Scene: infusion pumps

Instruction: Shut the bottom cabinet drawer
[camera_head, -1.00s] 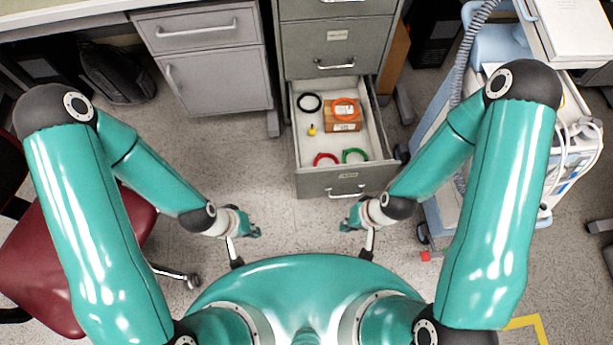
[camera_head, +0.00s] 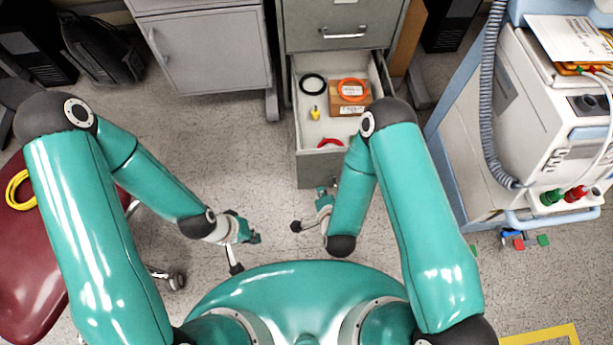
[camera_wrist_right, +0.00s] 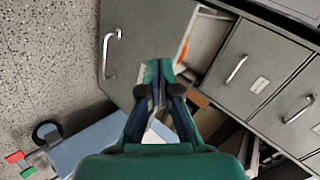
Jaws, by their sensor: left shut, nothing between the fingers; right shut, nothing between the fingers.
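The bottom drawer (camera_head: 319,170) of the grey filing cabinet (camera_head: 340,32) stands open, pulled out towards me. Inside lie a black ring (camera_head: 313,84), an orange ring on a brown box (camera_head: 338,111), a small yellow object (camera_head: 315,113) and a red ring (camera_head: 331,142). My right arm hides the drawer's right front part. My right gripper (camera_head: 324,198) is shut and empty by the drawer front; in the right wrist view its fingertips (camera_wrist_right: 157,68) overlap the front panel, contact unclear. The drawer handle (camera_wrist_right: 108,55) shows there. My left gripper (camera_head: 254,238) is shut and empty over the floor.
A white and blue medical cart (camera_head: 545,120) stands at the right. A grey desk pedestal (camera_head: 207,50) is left of the cabinet. A red chair (camera_head: 30,260) is at the far left. The floor between the pedestal and my left arm is clear.

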